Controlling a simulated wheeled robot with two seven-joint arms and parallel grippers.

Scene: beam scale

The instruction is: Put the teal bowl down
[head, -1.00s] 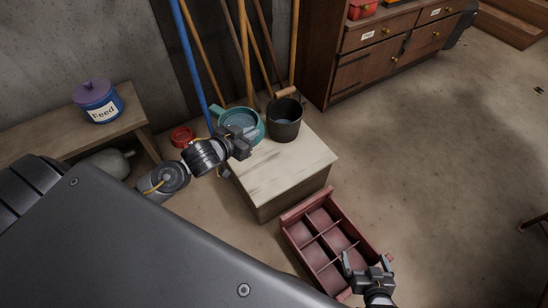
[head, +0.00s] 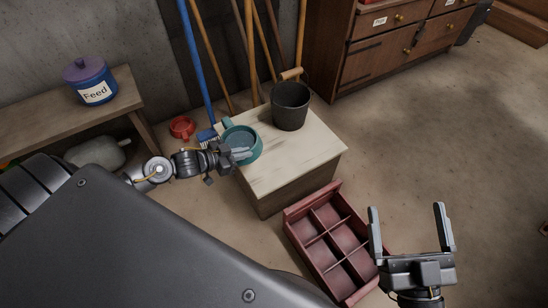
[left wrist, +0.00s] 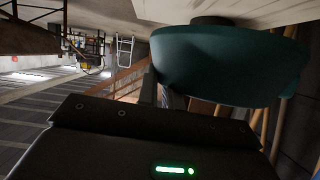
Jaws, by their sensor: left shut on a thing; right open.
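The teal bowl (head: 246,136) is at the back left corner of the pale-topped wooden box (head: 300,158), upright in the head view. My left gripper (head: 240,154) is shut on the near side of the bowl. The bowl (left wrist: 230,65) fills much of the left wrist view, with its dark foot close to a pale surface. I cannot tell whether the foot touches it. My right gripper (head: 408,213) is open and empty, to the right of the red crate.
A dark bucket (head: 290,108) stands on the box just right of the bowl. Long tool handles (head: 249,60) lean behind. A red divided crate (head: 311,225) sits on the floor in front. A small red dish (head: 181,127) and a bench (head: 122,96) with a feed jar (head: 91,82) are left.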

